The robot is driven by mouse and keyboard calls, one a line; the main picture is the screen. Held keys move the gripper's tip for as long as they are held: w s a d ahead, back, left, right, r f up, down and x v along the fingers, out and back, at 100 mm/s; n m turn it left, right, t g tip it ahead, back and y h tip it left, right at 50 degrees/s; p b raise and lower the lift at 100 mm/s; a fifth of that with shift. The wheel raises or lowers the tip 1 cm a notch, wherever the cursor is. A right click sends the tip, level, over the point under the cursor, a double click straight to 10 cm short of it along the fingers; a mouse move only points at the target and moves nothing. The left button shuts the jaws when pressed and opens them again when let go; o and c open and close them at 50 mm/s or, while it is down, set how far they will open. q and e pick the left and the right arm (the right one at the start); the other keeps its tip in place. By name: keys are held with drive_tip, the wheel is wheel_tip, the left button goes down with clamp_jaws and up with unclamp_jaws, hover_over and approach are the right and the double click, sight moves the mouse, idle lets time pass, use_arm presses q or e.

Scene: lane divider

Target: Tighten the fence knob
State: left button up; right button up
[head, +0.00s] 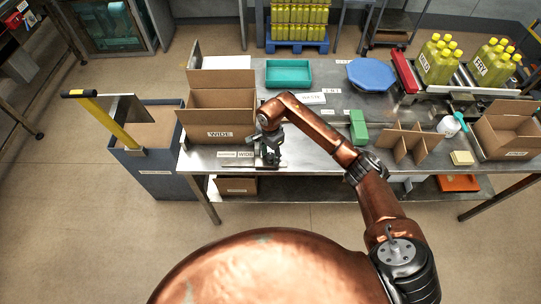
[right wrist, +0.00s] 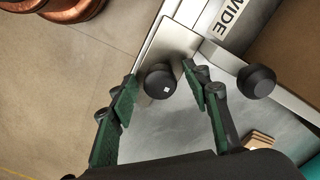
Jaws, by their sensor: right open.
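In the right wrist view a round black knob (right wrist: 160,82) with a small white square on its face sits on a metal plate (right wrist: 170,42) that crosses a rail at the bench edge. My right gripper (right wrist: 165,80) is open, with green-padded fingers to the left and right of the knob; I cannot tell how deep they reach around it. A second black knob (right wrist: 257,82) is just outside the right finger. In the head view the right gripper (head: 268,155) is at the bench's front left edge, and its arm hides part of the fence. My left gripper is not in view.
A cardboard box (head: 222,105) marked WIDE stands behind the gripper on the metal bench (head: 320,158). A cardboard divider (head: 408,143), a green block (head: 358,127) and a blue octagonal piece (head: 371,75) lie to the right. A dark bin (head: 155,170) stands left of the bench.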

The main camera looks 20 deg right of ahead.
drive_tip(key=shift+c, duration=0.4)
drive_tip(key=c, duration=1.1)
drive_tip(key=shift+m, duration=0.3)
drive_tip(key=m+b, duration=0.1)
drive_tip(key=m, duration=0.1)
drive_tip(key=shift+w+d+m+b, duration=0.1)
drive_tip(key=shift+m+b, duration=0.3)
drive_tip(key=m, duration=0.3)
drive_tip(key=shift+m+b, duration=0.3)
drive_tip(key=shift+b, duration=0.05)
drive_tip(key=m, duration=0.5)
drive_tip(key=shift+r, duration=0.1)
drive_tip(key=m, duration=0.6)
drive_tip(key=shift+m, duration=0.4)
